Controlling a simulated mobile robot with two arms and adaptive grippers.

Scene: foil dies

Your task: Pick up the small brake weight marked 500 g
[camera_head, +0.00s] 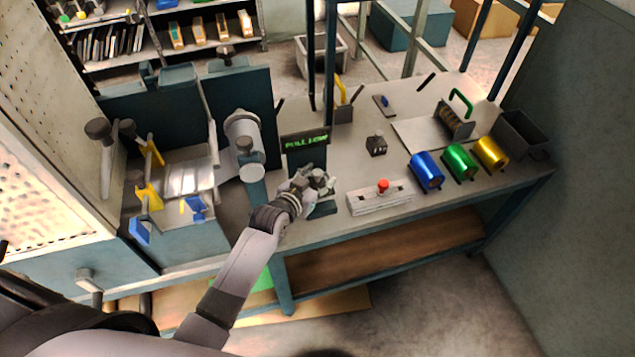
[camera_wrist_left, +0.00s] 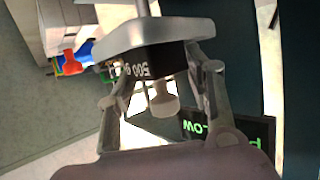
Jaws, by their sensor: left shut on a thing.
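The small brake weight (camera_wrist_left: 152,60) is a dark block marked 500 g, its lettering upside down in the left wrist view. My left gripper (camera_wrist_left: 160,85) is shut on it, with one finger on each side. A pale rounded knob (camera_wrist_left: 163,100) shows between the fingers. In the head view my left gripper (camera_head: 318,183) is in front of the display reading PULL LOW (camera_head: 306,142), and the weight is mostly hidden by the fingers. Whether the weight touches anything beneath it is unclear. My right gripper is not in view.
A dark block with a knob (camera_head: 376,146) stands behind and right. A pale box with a red button (camera_head: 381,197) is close on the right. Blue (camera_head: 426,172), green (camera_head: 460,161) and yellow (camera_head: 491,153) rolls lie further right. A grey cylinder machine (camera_head: 243,135) stands left.

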